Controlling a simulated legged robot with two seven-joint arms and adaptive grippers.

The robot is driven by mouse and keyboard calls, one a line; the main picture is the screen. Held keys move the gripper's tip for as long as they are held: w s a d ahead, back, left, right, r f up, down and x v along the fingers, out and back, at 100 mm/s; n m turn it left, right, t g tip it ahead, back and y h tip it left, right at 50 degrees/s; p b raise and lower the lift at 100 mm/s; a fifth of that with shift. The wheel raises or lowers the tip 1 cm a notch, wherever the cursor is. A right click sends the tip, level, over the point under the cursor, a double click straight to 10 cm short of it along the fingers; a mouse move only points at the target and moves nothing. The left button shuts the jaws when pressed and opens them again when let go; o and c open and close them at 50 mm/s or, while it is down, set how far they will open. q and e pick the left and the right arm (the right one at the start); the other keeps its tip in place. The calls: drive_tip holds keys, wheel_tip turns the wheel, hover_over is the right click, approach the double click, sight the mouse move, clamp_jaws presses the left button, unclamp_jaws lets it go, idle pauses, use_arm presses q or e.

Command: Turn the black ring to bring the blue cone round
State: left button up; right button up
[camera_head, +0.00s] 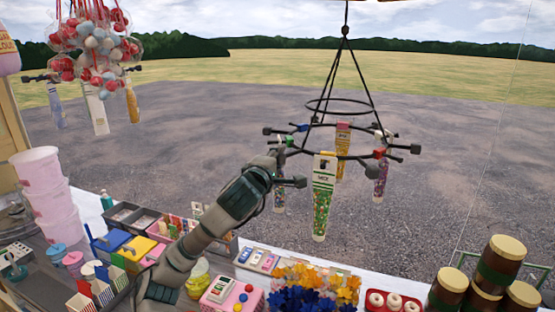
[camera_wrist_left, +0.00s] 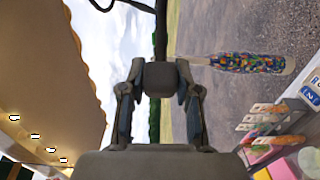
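The black ring (camera_head: 341,156) hangs from a black frame, with black-knobbed arms and several sweet cones in clear bags. A white-labelled cone (camera_head: 322,200) hangs at the front, a yellow one (camera_head: 342,150) behind, and one with a red clip (camera_head: 380,178) at right. A blue clip (camera_head: 302,128) sits at the ring's back left; I cannot tell which cone it holds. My left gripper (camera_head: 273,163) is at the ring's left side, beside a multicoloured cone (camera_head: 280,192). In the left wrist view, its fingers (camera_wrist_left: 160,85) close on a dark knob (camera_wrist_left: 160,75). My right gripper is out of view.
Another hanger with cones (camera_head: 95,112) and bagged sweets (camera_head: 97,42) hang at upper left. The counter below holds pink tubs (camera_head: 40,175), flower decorations (camera_head: 305,290), a doughnut tray (camera_head: 392,301) and brown barrels (camera_head: 490,275). Open air surrounds the ring at right.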

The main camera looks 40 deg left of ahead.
sight(373, 177)
use_arm(q)
drive_tip(key=shift+w+d+f+p, duration=0.1)
drive_tip(key=shift+d+p, duration=0.05)
drive_tip(key=shift+d, duration=1.75)
drive_tip(key=shift+d+f+p, duration=0.1)
drive_tip(key=shift+d+p, duration=0.05)
drive_tip(key=shift+d, duration=1.7)
drive_tip(key=shift+w+d+f+p, duration=0.1)
drive_tip(key=shift+d+p, duration=0.05)
drive_tip(key=shift+d, duration=1.75)
drive_tip(key=shift+w+d, duration=0.2)
drive_tip(key=shift+d, duration=0.45)
drive_tip(key=shift+w+d, duration=0.15)
drive_tip(key=shift+d, duration=0.5)
drive_tip(key=shift+w+d, duration=0.15)
drive_tip(key=shift+d, duration=0.2)
drive_tip(key=shift+o, duration=0.2)
drive_tip(key=shift+w+d+b, duration=0.25)
drive_tip(key=shift+w+d, duration=0.2)
drive_tip(key=shift+d, duration=0.4)
drive_tip(key=shift+w+d+b, duration=0.25)
drive_tip(key=shift+w+d, duration=0.2)
drive_tip(key=shift+d, duration=0.35)
drive_tip(key=shift+w+d+b, duration=0.4)
drive_tip(key=shift+w+d, duration=0.05)
drive_tip(key=shift+d, duration=0.2)
drive_tip(key=shift+c, duration=0.2)
drive_tip(key=shift+w+d+b, duration=0.5)
drive_tip(key=shift+w+d, duration=1)
drive_tip(key=shift+d, duration=0.2)
